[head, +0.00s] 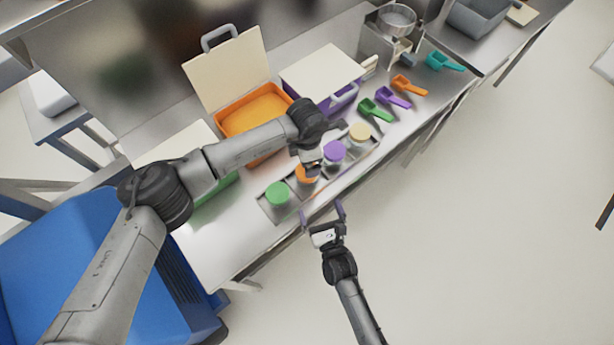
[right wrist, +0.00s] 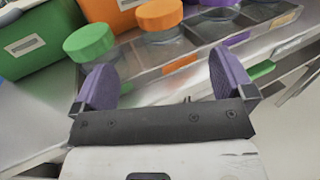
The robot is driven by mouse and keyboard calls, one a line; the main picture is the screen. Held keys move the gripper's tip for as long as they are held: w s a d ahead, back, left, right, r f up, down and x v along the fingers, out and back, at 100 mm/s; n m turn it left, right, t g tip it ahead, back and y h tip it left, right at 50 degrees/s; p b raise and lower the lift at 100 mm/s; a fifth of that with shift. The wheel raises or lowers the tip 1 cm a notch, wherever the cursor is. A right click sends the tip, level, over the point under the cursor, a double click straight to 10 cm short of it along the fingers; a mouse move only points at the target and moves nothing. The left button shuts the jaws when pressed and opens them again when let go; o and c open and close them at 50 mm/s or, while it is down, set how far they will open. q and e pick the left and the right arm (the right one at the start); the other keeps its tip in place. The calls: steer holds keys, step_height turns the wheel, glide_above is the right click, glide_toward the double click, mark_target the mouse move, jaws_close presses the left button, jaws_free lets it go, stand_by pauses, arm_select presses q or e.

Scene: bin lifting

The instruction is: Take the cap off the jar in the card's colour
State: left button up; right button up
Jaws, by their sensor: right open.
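Several jars with coloured caps stand in a row in a steel rack (head: 268,208) at the counter's front: a green cap (head: 277,194), an orange cap (head: 303,176), a purple cap (head: 334,151) and a pale yellow cap (head: 359,132). My left gripper (head: 312,163) is over the orange-capped jar and partly hides it; its jaws are not clear. My right gripper (head: 323,214) is open and empty in front of the counter edge. In the right wrist view its purple fingers (right wrist: 165,88) stand apart, with the green cap (right wrist: 89,42) and orange cap (right wrist: 159,14) beyond. I cannot make out a card.
An open orange bin (head: 250,118) with its cream lid raised and a closed purple bin (head: 322,75) stand behind the jars. A green bin (head: 215,203) is at left, partly hidden by my left arm. Several coloured scoops (head: 393,97) lie to the right.

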mark_target(310, 182)
steer(key=x, duration=1)
steer(key=shift+w+a, duration=0.15)
steer(key=shift+w, duration=0.2)
